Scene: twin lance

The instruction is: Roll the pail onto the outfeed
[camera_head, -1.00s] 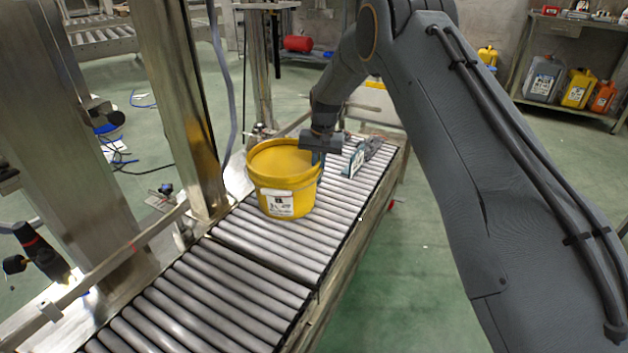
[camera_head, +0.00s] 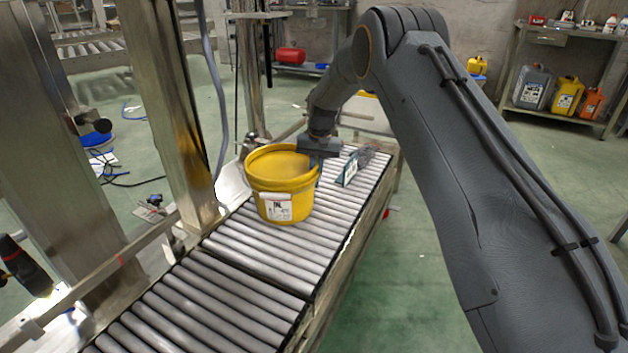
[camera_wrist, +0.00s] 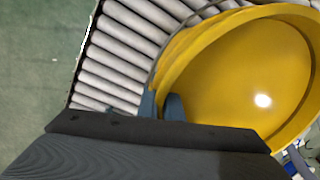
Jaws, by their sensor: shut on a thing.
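A yellow pail (camera_head: 283,190) with a white label stands upright on the roller conveyor (camera_head: 290,243). My gripper (camera_head: 318,160) is at the pail's right rim, pointing down. In the wrist view one finger of my gripper (camera_wrist: 162,106) is outside the rim and the other inside, shut on the rim. A joint between two roller sections lies nearer to me than the pail. I cannot tell which section is the outfeed.
A grey object with a white label (camera_head: 348,170) lies on the rollers just beyond my gripper. A guide rail and steel posts (camera_head: 172,110) line the left side. The nearer rollers (camera_head: 200,305) are bare. A shelf with cans (camera_head: 565,95) stands at the back right.

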